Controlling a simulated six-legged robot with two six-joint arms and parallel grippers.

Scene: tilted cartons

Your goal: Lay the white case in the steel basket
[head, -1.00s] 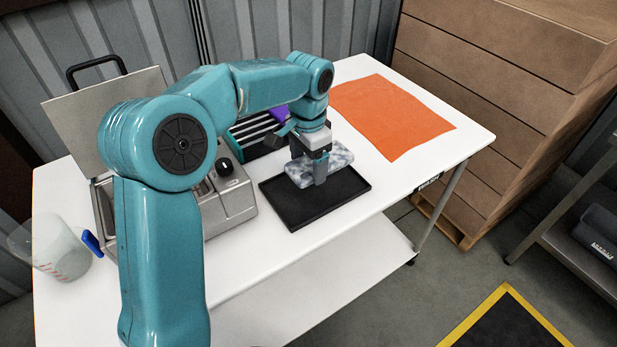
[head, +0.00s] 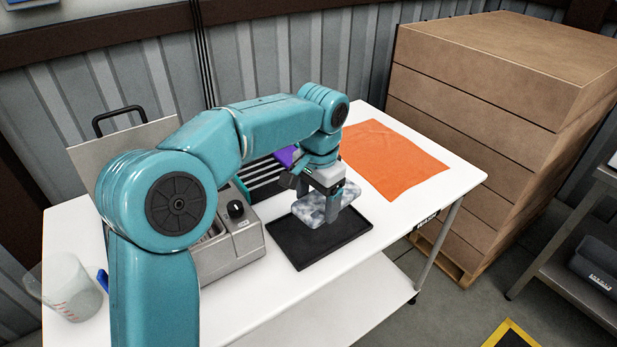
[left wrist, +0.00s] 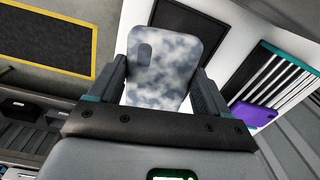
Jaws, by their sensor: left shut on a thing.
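The white case, a flat, rounded phone case with grey marbling (head: 308,209), is in my left gripper (head: 331,206), which is shut on it. In the left wrist view the case (left wrist: 168,68) shows its camera cutout and lies between the two fingers (left wrist: 162,88). In the head view it is over the black tray (head: 318,243); I cannot tell how large the gap is. A steel appliance (head: 232,256) with a black knob stands left of the tray. Its inside is largely hidden behind my arm, and I cannot make out the steel basket there. My right gripper is not in view.
A raised lid panel (head: 92,157) stands behind the appliance. A striped rack (head: 262,179) with a purple item (head: 286,156) is behind the tray. An orange cloth (head: 394,160) lies at the right of the white table (head: 300,285). A clear measuring cup (head: 70,288) stands at the left.

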